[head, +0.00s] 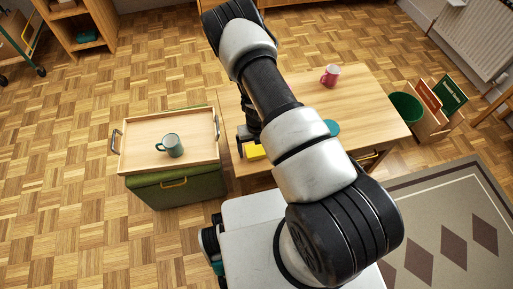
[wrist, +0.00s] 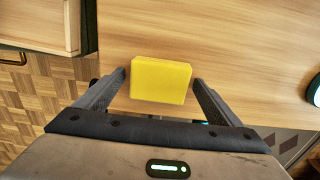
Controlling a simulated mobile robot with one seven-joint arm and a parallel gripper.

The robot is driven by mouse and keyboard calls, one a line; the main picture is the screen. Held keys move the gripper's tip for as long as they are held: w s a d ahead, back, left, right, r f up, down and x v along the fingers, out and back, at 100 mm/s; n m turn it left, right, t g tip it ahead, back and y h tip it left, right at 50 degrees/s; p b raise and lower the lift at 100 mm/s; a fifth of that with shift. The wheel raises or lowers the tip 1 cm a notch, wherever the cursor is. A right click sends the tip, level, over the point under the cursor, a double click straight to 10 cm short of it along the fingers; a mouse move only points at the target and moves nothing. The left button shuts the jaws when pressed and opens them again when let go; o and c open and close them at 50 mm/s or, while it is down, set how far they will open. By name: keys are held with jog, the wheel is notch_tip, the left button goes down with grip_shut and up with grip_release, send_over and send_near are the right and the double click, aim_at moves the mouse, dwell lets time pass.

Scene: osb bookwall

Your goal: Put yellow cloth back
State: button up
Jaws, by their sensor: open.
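The yellow cloth (head: 255,152) is a small, thick yellow block near the left end of the wooden table (head: 370,92). In the wrist view the yellow cloth (wrist: 161,80) lies flat on the wood between the fingertips of my gripper (wrist: 160,76). The fingers stand apart, one on each side of it, with small gaps. My gripper is open. In the head view my gripper (head: 248,140) is beside the cloth and partly hidden by my arm.
A wooden tray (head: 195,138) with a teal mug (head: 169,145) sits on a green ottoman (head: 180,189) to the left. A pink cup (head: 331,75) and a teal round item (head: 332,128) are on the table. A green bin (head: 406,107) stands at right.

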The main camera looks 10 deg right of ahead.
notch_tip(320, 180, up, 12)
jog(key=p, duration=0.4)
notch_tip(320, 180, up, 17)
jog(key=n+t+y, duration=0.1)
jog(key=n+y, duration=0.1)
jog(key=n, duration=0.6)
send_over(257, 149)
jog(key=w+a, duration=0.3)
jog(key=a, duration=0.2)
jog(key=s+a+r+n+t+y, duration=0.1)
jog(key=s+r+n, duration=0.1)
jog(key=r+n, duration=0.45)
jog(key=s+r+n+t, duration=0.1)
jog(key=s+r+n, duration=0.15)
jog(key=r, duration=0.65)
jog(key=s+d+r+n+t+h, duration=0.1)
jog(key=s+d+r+n, duration=0.2)
jog(key=s+r+n, duration=0.5)
jog(key=s+d+r+n+t+h, duration=0.1)
jog(key=s+d+r+n+h, duration=0.1)
jog(key=s+r+n, duration=0.6)
jog(key=s+n, duration=0.1)
jog(key=n, duration=0.2)
jog(key=shift+s+d+t, duration=0.2)
jog(key=shift+d+t, duration=0.1)
jog(key=shift+d, duration=0.1)
